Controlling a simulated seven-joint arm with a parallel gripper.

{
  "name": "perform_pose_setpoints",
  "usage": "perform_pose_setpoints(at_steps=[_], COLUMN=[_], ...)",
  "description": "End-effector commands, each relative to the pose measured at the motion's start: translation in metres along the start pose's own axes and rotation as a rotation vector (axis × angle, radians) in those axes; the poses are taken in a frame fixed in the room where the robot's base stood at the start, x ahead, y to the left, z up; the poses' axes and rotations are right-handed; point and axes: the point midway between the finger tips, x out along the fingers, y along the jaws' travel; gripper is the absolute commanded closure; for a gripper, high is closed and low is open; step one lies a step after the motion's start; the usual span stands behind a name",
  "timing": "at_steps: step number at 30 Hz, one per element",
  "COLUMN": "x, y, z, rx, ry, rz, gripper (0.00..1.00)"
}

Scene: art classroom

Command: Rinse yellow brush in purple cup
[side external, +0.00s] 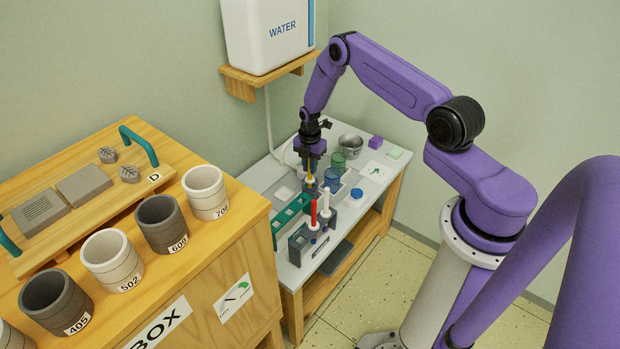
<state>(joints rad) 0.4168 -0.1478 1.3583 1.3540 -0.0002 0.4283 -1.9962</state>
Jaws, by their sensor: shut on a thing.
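My gripper (310,160) points down over the low white table, shut on the yellow brush (309,173). The brush is thin and roughly upright, with its lower end over or inside a dark bluish cup (311,188). That cup may be the purple one, but its colour is unclear at this size. Whether the bristles are inside it cannot be told. A blue cup (332,181) and a green cup (338,162) stand just to the right.
A grey holder with a red brush (313,214) and a white brush (326,206) stands in front. A teal rack (291,210) lies left, a white blue-topped jar (355,197) right. A metal bowl (350,145) and water tank (268,35) are behind.

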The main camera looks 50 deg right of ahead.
Motion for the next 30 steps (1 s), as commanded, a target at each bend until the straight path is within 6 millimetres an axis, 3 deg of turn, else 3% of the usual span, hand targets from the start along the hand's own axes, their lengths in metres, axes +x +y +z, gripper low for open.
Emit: perform_pose_setpoints(at_steps=[8,30], x=[-0.005,-0.056], y=[0.0,0.0], z=[0.0,0.0], rx=[0.0,0.0], ry=[0.0,0.0], rz=[0.0,0.001], gripper=[1.0,1.0])
